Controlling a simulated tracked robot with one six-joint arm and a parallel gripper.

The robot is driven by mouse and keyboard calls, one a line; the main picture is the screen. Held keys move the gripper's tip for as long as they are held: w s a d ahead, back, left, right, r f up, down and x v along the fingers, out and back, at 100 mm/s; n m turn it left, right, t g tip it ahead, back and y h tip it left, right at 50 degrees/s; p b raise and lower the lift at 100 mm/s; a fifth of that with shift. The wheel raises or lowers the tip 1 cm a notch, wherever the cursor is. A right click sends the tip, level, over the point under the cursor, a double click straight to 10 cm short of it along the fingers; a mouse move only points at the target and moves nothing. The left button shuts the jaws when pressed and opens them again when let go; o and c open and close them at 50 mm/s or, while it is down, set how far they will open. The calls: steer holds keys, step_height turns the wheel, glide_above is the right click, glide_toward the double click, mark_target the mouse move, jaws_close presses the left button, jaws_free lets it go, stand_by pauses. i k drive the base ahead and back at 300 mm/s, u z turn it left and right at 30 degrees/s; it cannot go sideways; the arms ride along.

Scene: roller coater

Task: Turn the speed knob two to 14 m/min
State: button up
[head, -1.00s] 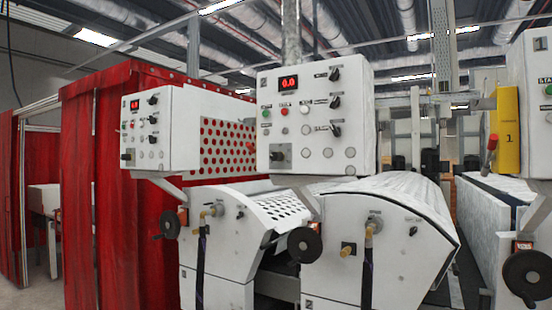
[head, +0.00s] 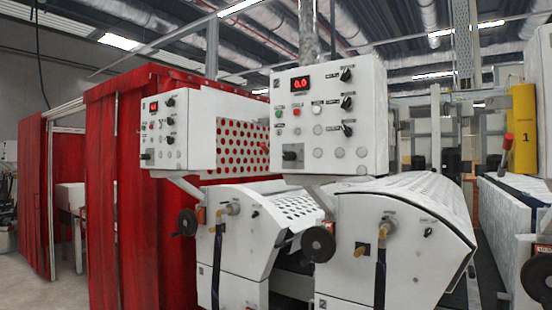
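A white control panel (head: 358,119) stands above the nearer roller coater at centre right. Its red display (head: 300,84) reads 0.0. Three black knobs sit in a column on its right side: a top knob (head: 346,74), a middle knob (head: 347,102) and a lower knob (head: 348,129). Their labels are too small to read, so I cannot tell which is speed knob two. A second, similar panel (head: 200,130) stands further left, with a small red display (head: 153,106) and its own black knobs. My gripper is not in view.
Two white roller coaters carry black handwheels (head: 318,244), brass fittings and dark hoses at the front. Red curtains (head: 135,180) hang behind and left. A yellow post (head: 523,128) and another machine stand at right. Open floor (head: 40,290) shows at lower left.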

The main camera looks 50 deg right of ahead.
mark_target(292, 156)
steer(key=u, duration=0.05)
steer(key=i, duration=1)
steer(key=z, duration=0.05)
